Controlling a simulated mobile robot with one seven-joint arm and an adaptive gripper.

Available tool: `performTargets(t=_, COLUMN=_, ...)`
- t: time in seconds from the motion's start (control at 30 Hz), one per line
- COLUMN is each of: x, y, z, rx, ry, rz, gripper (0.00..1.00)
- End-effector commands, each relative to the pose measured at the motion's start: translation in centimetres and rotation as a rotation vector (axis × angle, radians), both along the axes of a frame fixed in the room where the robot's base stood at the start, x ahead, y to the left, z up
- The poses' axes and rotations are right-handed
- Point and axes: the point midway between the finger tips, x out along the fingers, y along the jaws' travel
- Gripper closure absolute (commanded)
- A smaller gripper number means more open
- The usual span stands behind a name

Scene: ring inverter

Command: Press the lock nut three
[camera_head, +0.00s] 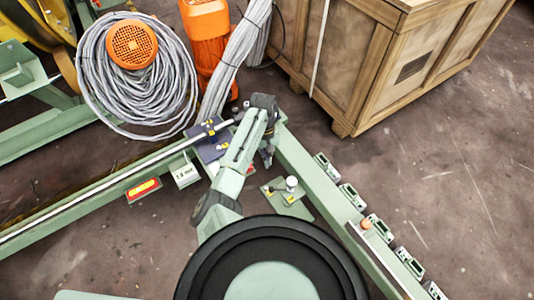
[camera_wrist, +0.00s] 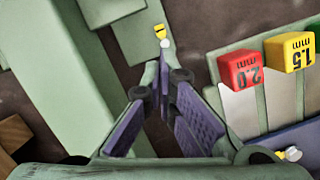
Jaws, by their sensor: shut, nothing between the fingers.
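I cannot tell which part is lock nut three; no label for it is readable. My gripper (camera_wrist: 166,90) shows in the wrist view with dark purple finger pads. It is shut and empty. In the head view my arm reaches over the green beam, and its end (camera_head: 267,150) is near the dark blue block (camera_head: 211,140). A small yellow and white part (camera_wrist: 161,36) lies beyond the fingertips in the wrist view. A white knob (camera_head: 291,184) stands on a green plate (camera_head: 287,205) right of my arm in the head view.
Blocks marked 2.0 mm (camera_wrist: 240,70) and 1.5 mm (camera_wrist: 290,50) stand right of my fingers. Several small green fixtures (camera_head: 350,196) line the right beam. Floor at right is clear.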

Motion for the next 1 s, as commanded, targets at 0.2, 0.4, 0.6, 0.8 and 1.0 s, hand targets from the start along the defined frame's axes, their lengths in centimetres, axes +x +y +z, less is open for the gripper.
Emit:
performTargets(t=0.2, x=-1.6, y=-0.3, z=-3.7, rx=0.0, ry=-0.001, rz=0.002, gripper=1.0)
performTargets(t=0.4, x=-3.8, y=-0.9, z=-3.8, rx=-0.001, ry=-0.001, rz=0.001, gripper=1.0)
performTargets(t=0.6, x=-4.6, y=-1.2, z=-3.8, rx=0.001, ry=-0.002, rz=0.001, gripper=1.0)
performTargets(t=0.8, x=-4.6, y=-1.2, z=-3.9, rx=0.001, ry=-0.002, rz=0.0, gripper=1.0)
performTargets(t=1.0, x=-4.6, y=-1.3, z=-3.7, rx=0.0, ry=-0.003, rz=0.003, gripper=1.0)
